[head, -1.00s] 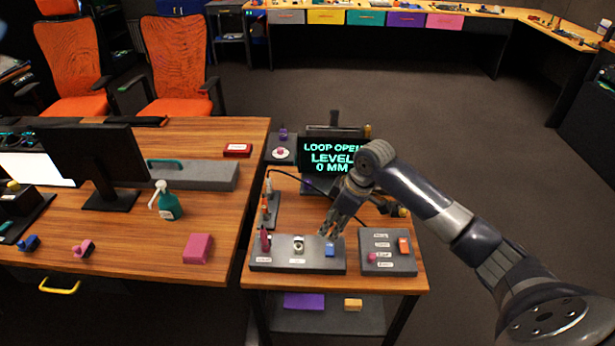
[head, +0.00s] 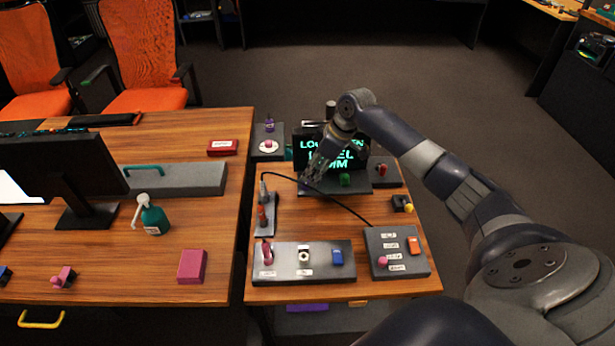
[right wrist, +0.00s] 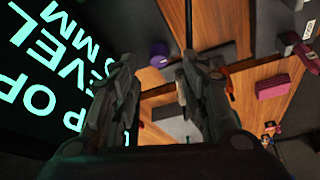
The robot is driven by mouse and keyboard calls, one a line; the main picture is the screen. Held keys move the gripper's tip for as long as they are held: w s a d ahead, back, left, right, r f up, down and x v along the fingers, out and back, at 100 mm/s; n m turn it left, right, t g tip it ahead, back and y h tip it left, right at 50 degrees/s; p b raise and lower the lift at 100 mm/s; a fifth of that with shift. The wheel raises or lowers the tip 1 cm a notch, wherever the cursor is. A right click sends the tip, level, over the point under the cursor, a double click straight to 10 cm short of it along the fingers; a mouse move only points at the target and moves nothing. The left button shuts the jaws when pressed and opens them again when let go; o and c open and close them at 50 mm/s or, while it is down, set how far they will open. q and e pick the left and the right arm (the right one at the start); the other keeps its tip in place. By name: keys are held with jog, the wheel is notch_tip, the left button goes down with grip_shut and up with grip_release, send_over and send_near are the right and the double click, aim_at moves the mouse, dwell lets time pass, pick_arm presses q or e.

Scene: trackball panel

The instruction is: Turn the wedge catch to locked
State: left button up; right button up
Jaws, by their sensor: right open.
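My right gripper (head: 312,174) is open and empty, in front of the black display (head: 357,160) at the back of the small wooden table. In the right wrist view its two fingers stand apart around a gap (right wrist: 160,85). The front grey panel (head: 318,272) carries a magenta piece (head: 267,252), a white ring-like part (head: 304,256) and a blue block (head: 337,257). The right grey panel (head: 405,266) has an orange block (head: 415,245) and a pink knob (head: 383,260). I cannot tell which part is the wedge catch; labels are too small to read. My left gripper is not in view.
A black cable (head: 325,193) crosses the table. A green knob (head: 345,180) sits below the display, a red part (head: 381,170) beside it. A larger desk (head: 120,250) stands left, with a pink block (head: 192,266) and spray bottle (head: 152,217). Space above the front panel is clear.

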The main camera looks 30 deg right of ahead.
aim_at(308, 182)
jog(key=x, duration=0.3)
jog(key=shift+w+a+f, duration=0.1)
jog(key=shift+w+f, duration=0.05)
jog(key=shift+f, duration=0.05)
jog(key=shift+x, duration=1)
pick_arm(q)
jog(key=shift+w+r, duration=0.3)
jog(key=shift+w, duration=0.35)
pick_arm(e)
grip_shut()
